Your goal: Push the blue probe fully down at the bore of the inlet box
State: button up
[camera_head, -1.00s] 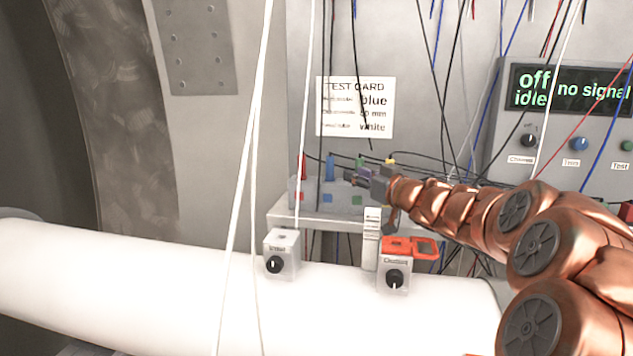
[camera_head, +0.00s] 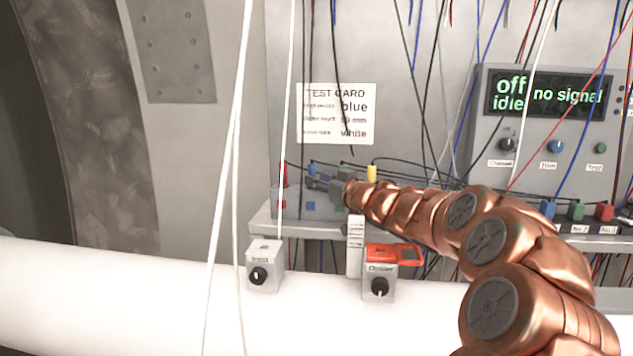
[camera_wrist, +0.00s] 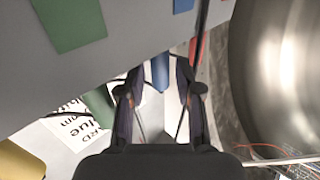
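The blue probe (camera_head: 312,170) stands upright in a grey rack (camera_head: 292,212) on the back shelf, its lower part hidden behind my gripper. My gripper (camera_head: 326,186) is at the rack, just in front of the probe. In the wrist view, the blue probe (camera_wrist: 160,72) lies between and just beyond the tips of my gripper (camera_wrist: 160,92), whose dark fingers are spread apart with a gap. I cannot tell whether either finger touches it. The inlet box (camera_head: 264,272), small and grey with a black knob, sits on the white pipe; its bore is not clearly visible.
Red (camera_head: 283,175) and yellow (camera_head: 372,173) probes flank the blue one. A second knob box (camera_head: 380,287) on the pipe (camera_head: 130,295) has an orange-red piece (camera_head: 394,254) on top. White cables (camera_head: 236,130) hang in front. The display (camera_head: 546,94) reads "off idle, no signal".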

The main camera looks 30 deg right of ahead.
jog(key=shift+w, duration=0.7)
jog(key=shift+c, duration=0.4)
grip_shut()
